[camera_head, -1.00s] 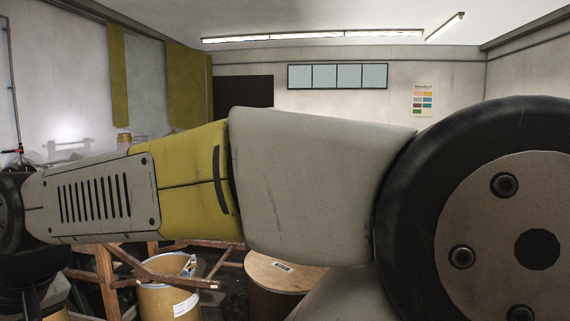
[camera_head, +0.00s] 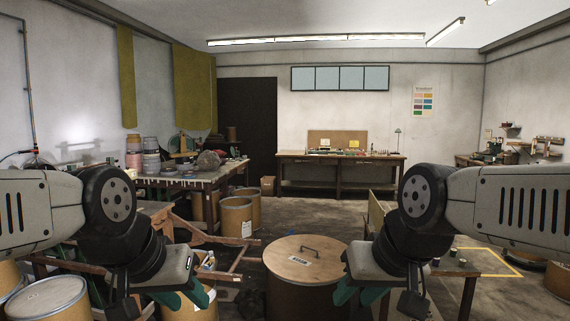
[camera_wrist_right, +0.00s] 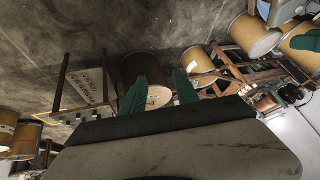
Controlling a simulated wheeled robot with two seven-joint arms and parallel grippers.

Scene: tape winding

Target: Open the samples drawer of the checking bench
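A long wooden bench (camera_head: 340,158) stands against the far wall, with an upright brown board, small items and a lamp on top. It looks like the checking bench. Its front has dark panels under the top; drawers, handles and labels are too small to make out. My left gripper (camera_head: 183,298) is low at the left front, green fingers apart, empty. My right gripper (camera_head: 358,292) is low right of centre. In the right wrist view its green fingers (camera_wrist_right: 166,90) are spread with nothing between them. Both grippers are far from the bench.
A lidded drum (camera_head: 305,262) stands close in front, between my grippers. A cluttered table (camera_head: 190,180), drums (camera_head: 236,218) and a wooden frame (camera_head: 225,262) fill the left. A small table (camera_head: 455,268) stands at right. Open floor (camera_head: 320,212) lies before the far bench.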

